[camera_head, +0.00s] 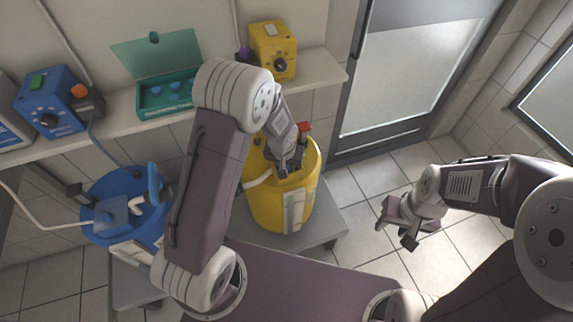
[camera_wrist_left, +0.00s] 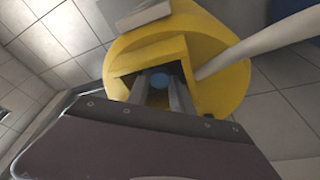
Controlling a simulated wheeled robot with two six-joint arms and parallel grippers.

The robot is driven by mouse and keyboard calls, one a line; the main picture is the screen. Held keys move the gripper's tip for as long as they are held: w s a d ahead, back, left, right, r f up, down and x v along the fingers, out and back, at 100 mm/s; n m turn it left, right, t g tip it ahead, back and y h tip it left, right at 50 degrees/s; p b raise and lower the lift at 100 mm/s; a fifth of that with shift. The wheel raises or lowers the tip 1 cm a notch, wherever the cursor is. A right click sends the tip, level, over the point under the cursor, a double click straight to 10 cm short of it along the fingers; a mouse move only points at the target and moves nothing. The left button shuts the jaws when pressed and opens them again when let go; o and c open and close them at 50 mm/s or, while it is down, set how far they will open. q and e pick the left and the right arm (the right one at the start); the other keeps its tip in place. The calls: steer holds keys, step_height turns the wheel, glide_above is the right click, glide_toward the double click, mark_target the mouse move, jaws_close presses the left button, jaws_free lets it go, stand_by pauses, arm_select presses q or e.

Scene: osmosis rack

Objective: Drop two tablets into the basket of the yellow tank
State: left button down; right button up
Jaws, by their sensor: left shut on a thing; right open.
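The yellow tank (camera_head: 265,205) stands on a low grey platform, with a square yellow-framed opening on top, seen in the left wrist view (camera_wrist_left: 222,75). My left gripper (camera_head: 287,168) is at this opening, pointing down. In the left wrist view, its fingers (camera_wrist_left: 158,88) are shut on a blue round tablet (camera_wrist_left: 160,80), over or inside the dark opening; the exact depth is unclear. The basket cannot be told apart in the dark opening. A teal box (camera_head: 150,106) with its lid raised holds several blue tablets on the shelf. My right gripper (camera_head: 396,226) is open and empty.
A blue tank (camera_head: 122,217) with hoses stands left of the yellow tank. The shelf (camera_head: 318,72) carries a blue pump (camera_head: 45,103) and a yellow pump (camera_head: 273,52). A white hose meets the yellow tank's side. The tiled floor to the right is clear.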

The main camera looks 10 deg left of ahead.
arm_select(q)
steer(key=shift+f+b, duration=0.35)
steer(key=shift+b, duration=0.1)
stand_by(0.5)
steer(key=c, duration=1.3)
jaws_free()
steer(key=shift+o, duration=1.2)
steer(key=shift+d, duration=0.1)
steer(key=shift+c, duration=1.2)
steer(key=shift+o, duration=1)
steer(key=shift+s, duration=0.1)
steer(key=shift+r+p, duration=0.15)
steer(key=shift+p, duration=0.15)
